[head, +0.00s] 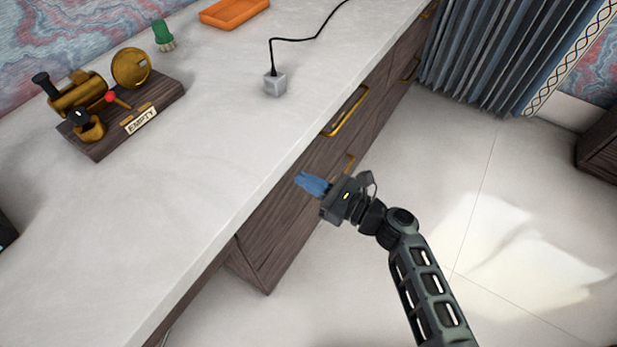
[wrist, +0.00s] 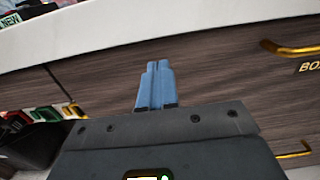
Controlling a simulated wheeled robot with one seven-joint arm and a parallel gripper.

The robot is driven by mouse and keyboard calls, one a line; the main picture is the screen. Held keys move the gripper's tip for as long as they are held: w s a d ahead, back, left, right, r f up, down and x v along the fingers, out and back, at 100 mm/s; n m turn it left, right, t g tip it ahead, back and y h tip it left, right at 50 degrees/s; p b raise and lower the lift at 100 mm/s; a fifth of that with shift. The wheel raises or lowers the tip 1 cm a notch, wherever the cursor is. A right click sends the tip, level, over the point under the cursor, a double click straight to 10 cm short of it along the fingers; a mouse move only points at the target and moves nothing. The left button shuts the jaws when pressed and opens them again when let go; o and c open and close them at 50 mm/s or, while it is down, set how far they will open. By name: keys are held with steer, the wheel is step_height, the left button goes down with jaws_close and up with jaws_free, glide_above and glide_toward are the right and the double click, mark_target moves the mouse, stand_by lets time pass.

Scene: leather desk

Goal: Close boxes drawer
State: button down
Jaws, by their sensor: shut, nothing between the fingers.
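The boxes drawer (wrist: 225,75) shows in the wrist view as a dark wood front under the white desktop edge. A brass handle (wrist: 290,48) is on its right, above a partly cut-off label reading "BO". I see no clear gap above the front and cannot tell how far out it stands. In the head view a brass handle (head: 346,112) shows on the desk's front. My gripper (head: 312,184) has its blue fingers together and empty, beside the desk's front edge. In the wrist view the fingertips (wrist: 155,66) point at the wood front, left of the handle; contact cannot be told.
A blue curtain (head: 490,50) hangs beyond. Floor to the right is clear.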

steer(key=v, duration=1.1)
steer(key=shift+f, duration=0.1)
steer(key=s+a+f+n+h+p, duration=0.1)
steer(key=s+f+n+h, duration=0.4)
steer(key=s, duration=0.6)
steer(key=s+d+n+h, duration=0.5)
steer(key=s+h, duration=0.1)
steer(key=s, duration=0.6)
steer(key=s+d+r+n+t+h, duration=0.1)
steer(key=s+d+r+n, duration=0.1)
steer(key=r+n, duration=0.3)
steer(key=s+d+r+n+t+h+p, duration=0.1)
steer(key=s+r+n, duration=0.4)
steer(key=r, duration=0.7)
steer(key=s+d+r+n+t+h, duration=0.1)
steer(key=s+d+r+n, duration=0.3)
steer(key=r, duration=0.5)
steer(key=shift+n+t+h+p, duration=0.3)
steer(key=shift+n+t+p, duration=0.1)
steer(key=shift+n+t, duration=0.25)
